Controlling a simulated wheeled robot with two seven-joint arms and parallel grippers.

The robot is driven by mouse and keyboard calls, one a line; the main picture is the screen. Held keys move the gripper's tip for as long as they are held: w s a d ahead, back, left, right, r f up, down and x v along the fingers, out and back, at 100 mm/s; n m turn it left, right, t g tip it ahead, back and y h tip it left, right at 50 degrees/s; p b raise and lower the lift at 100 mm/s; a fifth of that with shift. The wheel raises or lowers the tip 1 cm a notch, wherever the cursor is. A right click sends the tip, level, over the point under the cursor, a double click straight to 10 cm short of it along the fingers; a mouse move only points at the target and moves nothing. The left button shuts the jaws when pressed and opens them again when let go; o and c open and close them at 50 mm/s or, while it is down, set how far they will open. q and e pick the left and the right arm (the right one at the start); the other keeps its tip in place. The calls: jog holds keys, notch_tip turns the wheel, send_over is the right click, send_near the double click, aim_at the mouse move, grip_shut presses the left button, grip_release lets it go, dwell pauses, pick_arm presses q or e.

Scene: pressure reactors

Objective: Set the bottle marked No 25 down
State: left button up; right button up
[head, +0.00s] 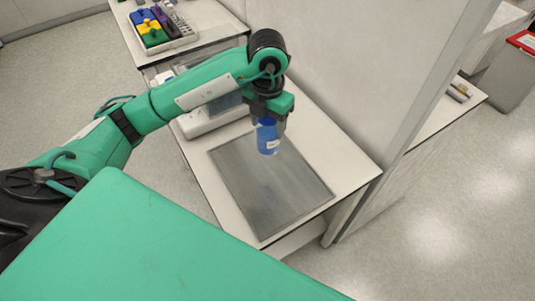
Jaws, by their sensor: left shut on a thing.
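My left gripper (269,116) points down and is shut on a blue bottle (267,138) with a pale label. The label is too small to read, so I cannot tell its number. The bottle is upright, over a grey mat (290,194) on a white table. I cannot tell for certain whether its base touches the mat or hangs above it. The bottle's upper part is hidden by the gripper. My right gripper is not in view.
A white device (208,120) stands behind the mat, partly hidden by my left arm. A tall pale partition (345,75) borders the table's right side. A tray with coloured blocks (153,27) is farther back. Most of the mat is clear.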

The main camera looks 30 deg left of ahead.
aim_at(267, 143)
pick_arm(q)
notch_tip(267, 143, down, 8)
jog(key=shift+r+p, duration=0.1)
jog(key=shift+p, duration=0.5)
notch_tip(267, 143, down, 5)
jog(key=shift+r+p, duration=0.1)
jog(key=shift+p, duration=0.25)
jog(key=o, duration=1.3)
jog(key=shift+f, duration=0.2)
jog(key=shift+r, duration=0.1)
